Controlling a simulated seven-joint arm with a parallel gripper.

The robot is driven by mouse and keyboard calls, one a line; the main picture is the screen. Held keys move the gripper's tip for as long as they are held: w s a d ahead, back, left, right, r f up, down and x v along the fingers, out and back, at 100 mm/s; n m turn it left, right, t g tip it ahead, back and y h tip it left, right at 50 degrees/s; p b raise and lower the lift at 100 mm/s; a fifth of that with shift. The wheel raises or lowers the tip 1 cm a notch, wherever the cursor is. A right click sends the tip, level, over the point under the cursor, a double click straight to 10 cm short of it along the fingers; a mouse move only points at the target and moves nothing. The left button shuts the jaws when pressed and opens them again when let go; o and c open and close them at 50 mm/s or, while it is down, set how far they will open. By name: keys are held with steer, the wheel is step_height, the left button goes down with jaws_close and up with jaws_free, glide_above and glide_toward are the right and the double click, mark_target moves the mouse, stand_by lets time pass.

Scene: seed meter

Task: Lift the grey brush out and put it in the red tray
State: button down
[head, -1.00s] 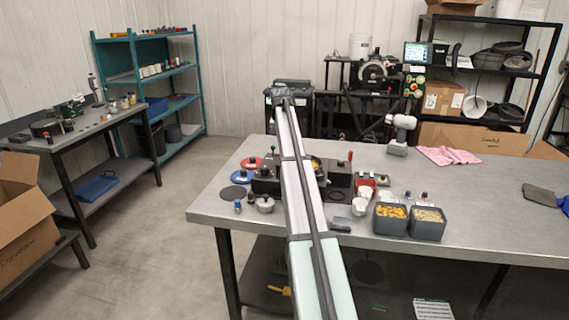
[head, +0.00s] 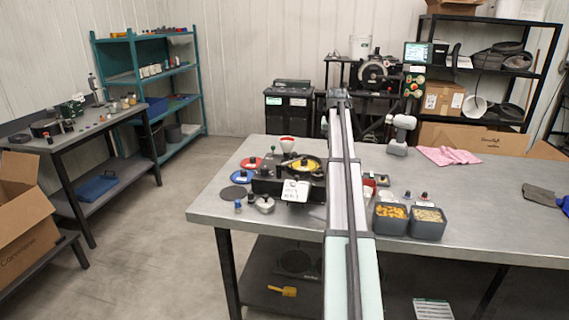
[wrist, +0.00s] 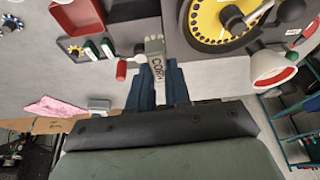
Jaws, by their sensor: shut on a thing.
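The seed meter with its yellow disc (wrist: 225,18) is close by; it also shows in the head view (head: 303,164). A red-knobbed crank (wrist: 122,69) is left of the brush. A white cup with red rim (wrist: 270,70) is at right. Two seed bins (head: 427,230) stand near the table's front edge.

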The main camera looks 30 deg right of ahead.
steer(key=s+d+f, duration=0.2)
steer(key=s+d, duration=0.8)
steer(key=d, duration=0.3)
steer(key=shift+m, duration=0.3)
steer(key=shift+w+a+f, duration=0.1)
steer(key=shift+f, duration=1.25)
steer(key=shift+a+f, duration=0.1)
steer(key=shift+f, duration=1.25)
steer(key=c, duration=1)
jaws_free()
steer(key=v, duration=1.4)
steer(key=shift+w+a+f, duration=0.1)
steer(key=shift+a, duration=0.05)
